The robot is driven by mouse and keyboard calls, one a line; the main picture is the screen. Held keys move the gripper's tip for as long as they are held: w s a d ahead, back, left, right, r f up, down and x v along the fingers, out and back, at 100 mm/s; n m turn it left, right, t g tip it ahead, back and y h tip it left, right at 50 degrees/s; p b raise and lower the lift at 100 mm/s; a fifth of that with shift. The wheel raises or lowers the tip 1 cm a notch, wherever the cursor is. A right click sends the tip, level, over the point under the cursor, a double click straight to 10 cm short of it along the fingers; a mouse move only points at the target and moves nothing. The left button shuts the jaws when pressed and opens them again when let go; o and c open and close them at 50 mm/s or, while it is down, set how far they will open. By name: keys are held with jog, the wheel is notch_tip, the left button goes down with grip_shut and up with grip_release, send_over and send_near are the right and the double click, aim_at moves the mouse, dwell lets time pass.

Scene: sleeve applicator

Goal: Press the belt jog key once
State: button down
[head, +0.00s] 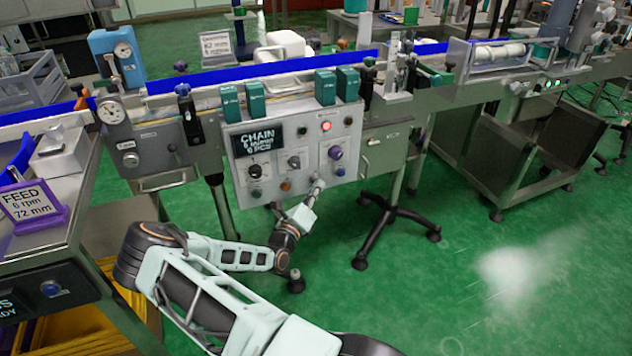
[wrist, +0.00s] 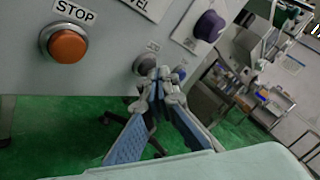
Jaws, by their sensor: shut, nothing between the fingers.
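The grey control panel (head: 268,170) hangs on the front of the conveyor line. My gripper (head: 316,187) is at its lower right edge, with the fingers pointing at the panel. In the wrist view my gripper (wrist: 160,76) is shut and empty. Its fingertips are at a grey round key (wrist: 143,63) and partly cover it. A blue key (wrist: 180,70) is just right of the fingertips. Small labels above both are too blurred to read, so I cannot tell which is the belt jog key. Contact cannot be told either.
The orange STOP button (wrist: 68,44) is to the left on the panel. A purple knob (wrist: 209,25) sits above right. A black stand foot (head: 398,213) is on the floor to the right.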

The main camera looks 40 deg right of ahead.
jog(key=shift+w, duration=0.15)
jog(key=shift+r, duration=0.1)
dwell(0.4)
jog(key=shift+s+a+p, duration=0.15)
jog(key=shift+s+p, duration=0.5)
jog(key=shift+s, duration=0.2)
jog(key=shift+s+a+p, duration=0.2)
jog(key=shift+s+p, duration=0.3)
jog(key=shift+s, duration=0.3)
jog(key=shift+s+a+p, duration=0.2)
jog(key=shift+s+p, duration=0.3)
jog(key=shift+s, duration=0.3)
jog(key=shift+s+a+p, duration=0.2)
jog(key=shift+s+p, duration=0.3)
jog(key=shift+s, duration=0.3)
